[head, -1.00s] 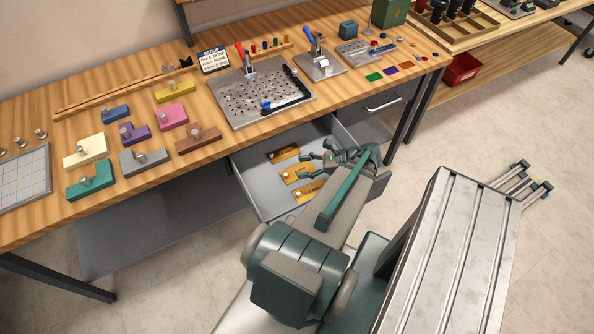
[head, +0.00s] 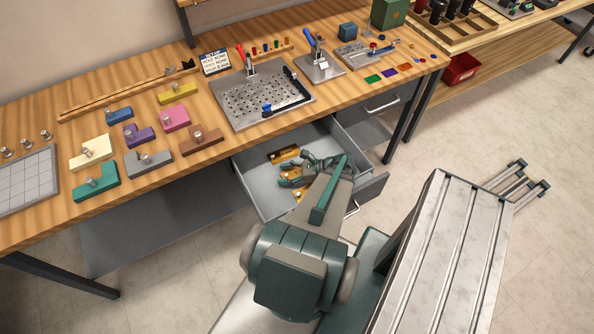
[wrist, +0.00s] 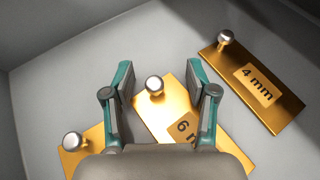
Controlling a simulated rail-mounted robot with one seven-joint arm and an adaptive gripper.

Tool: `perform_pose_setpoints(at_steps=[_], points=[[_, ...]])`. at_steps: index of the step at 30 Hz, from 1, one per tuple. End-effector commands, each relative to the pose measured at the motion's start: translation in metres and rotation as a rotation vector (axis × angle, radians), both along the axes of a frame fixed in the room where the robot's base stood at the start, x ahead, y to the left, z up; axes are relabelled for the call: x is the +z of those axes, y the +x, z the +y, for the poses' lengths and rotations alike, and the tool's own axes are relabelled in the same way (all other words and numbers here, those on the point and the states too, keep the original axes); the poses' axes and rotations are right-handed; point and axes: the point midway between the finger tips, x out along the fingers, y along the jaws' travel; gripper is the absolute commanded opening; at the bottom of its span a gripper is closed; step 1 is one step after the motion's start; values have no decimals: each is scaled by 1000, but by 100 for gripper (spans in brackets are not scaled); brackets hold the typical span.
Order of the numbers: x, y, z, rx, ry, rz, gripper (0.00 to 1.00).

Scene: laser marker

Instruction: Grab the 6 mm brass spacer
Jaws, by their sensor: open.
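The 6 mm brass spacer (wrist: 155,112) lies flat in the open drawer, a gold plate with a silver knob (wrist: 154,86) and a label that reads "6" with the rest cut off. My gripper (wrist: 160,84) is open, with one finger on each side of the knob in the wrist view. I cannot tell how far above it the fingertips are. In the head view my gripper (head: 292,176) is over the drawer and hides part of the spacers.
The 4 mm spacer (wrist: 250,85) lies to the right and another brass spacer (wrist: 84,150) to the left, partly hidden. The grey drawer (head: 250,186) has raised walls close around. The wooden bench (head: 215,150) stands just behind and above it.

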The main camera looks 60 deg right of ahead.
Motion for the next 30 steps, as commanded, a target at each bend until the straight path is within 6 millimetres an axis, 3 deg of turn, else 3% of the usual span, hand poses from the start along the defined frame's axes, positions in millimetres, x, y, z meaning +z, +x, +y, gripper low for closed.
perform_pose_setpoints(at_steps=[7,17,30], points=[[-1,1,0,-1,0,0,56],[-1,1,0,-1,-1,1,1],[-3,0,-1,-1,-2,6,0]])
